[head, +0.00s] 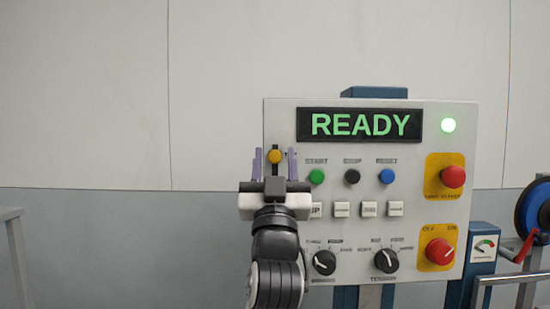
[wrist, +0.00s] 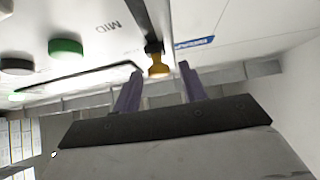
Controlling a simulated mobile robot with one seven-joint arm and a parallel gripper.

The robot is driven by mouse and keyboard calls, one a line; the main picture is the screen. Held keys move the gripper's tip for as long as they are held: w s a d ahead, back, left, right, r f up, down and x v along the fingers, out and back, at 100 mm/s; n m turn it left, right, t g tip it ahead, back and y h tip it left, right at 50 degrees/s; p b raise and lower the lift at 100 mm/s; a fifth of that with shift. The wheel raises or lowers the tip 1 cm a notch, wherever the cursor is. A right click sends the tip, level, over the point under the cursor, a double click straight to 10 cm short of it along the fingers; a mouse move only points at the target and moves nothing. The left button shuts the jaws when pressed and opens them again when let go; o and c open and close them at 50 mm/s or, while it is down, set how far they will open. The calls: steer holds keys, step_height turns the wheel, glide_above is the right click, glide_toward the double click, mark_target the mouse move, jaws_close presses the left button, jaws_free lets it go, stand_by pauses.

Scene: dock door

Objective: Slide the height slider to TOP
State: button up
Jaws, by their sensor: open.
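The height slider has a yellow knob (head: 274,157) on the left part of the grey control panel (head: 284,118). The wrist view shows the knob (wrist: 158,68) at the end of a dark slot (wrist: 143,22), with the label MID beside the slot. I cannot read a TOP label. My gripper (head: 275,154) is open, its two purple fingers either side of the knob. In the wrist view (wrist: 161,68) a gap shows on each side of the knob.
A READY display (head: 360,124) and a lit green lamp (head: 448,125) are to the right. Below are a green button (head: 316,176), black and blue buttons, white keys, two dark dials and red controls (head: 452,177). The wall left of the panel is clear.

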steer(key=b+v, duration=0.3)
steer(key=v, duration=0.8)
steer(key=shift+s+f, duration=0.2)
